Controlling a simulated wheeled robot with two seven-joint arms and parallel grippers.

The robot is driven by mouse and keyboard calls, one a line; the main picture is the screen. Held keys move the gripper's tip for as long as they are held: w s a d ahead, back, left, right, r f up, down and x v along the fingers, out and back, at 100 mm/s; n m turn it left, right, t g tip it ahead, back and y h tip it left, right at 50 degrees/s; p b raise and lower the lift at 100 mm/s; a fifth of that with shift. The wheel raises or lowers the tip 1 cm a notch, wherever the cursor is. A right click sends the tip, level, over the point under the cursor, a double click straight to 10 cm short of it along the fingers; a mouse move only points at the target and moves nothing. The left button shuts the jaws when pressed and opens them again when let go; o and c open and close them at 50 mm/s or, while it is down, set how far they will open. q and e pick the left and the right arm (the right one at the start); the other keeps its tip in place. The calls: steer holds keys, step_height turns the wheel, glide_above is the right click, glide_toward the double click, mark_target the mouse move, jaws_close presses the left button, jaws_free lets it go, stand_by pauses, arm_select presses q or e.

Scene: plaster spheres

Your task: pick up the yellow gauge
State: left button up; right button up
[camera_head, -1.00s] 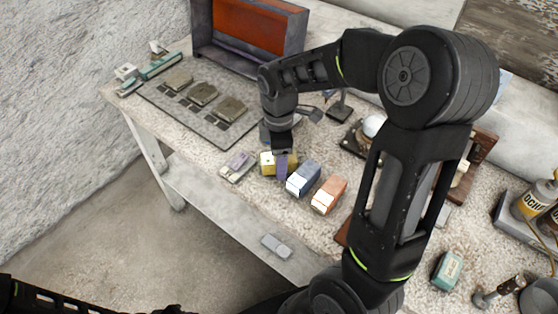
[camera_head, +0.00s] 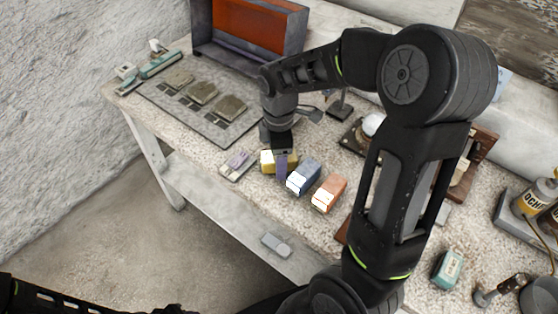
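The yellow gauge (camera_head: 267,163) is a small yellow block on the speckled bench top, in a row with other small blocks. The far finger is hidden, so I cannot tell whether the gripper is closed on the gauge. The gauge appears to be at bench level. My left arm enters at the bottom left; its gripper is out of view.
A blue block (camera_head: 304,177) stands close to the right of the gauge, with an orange block (camera_head: 329,194) beyond it. A flat purple-topped piece (camera_head: 238,165) lies to the left. A dark mat (camera_head: 213,129) with several grey-brown slabs lies behind. A teal block (camera_head: 447,270) stands front right.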

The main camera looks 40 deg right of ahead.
steer(key=shift+f, duration=0.1)
steer(key=shift+c, duration=0.5)
jaws_close()
stand_by(0.4)
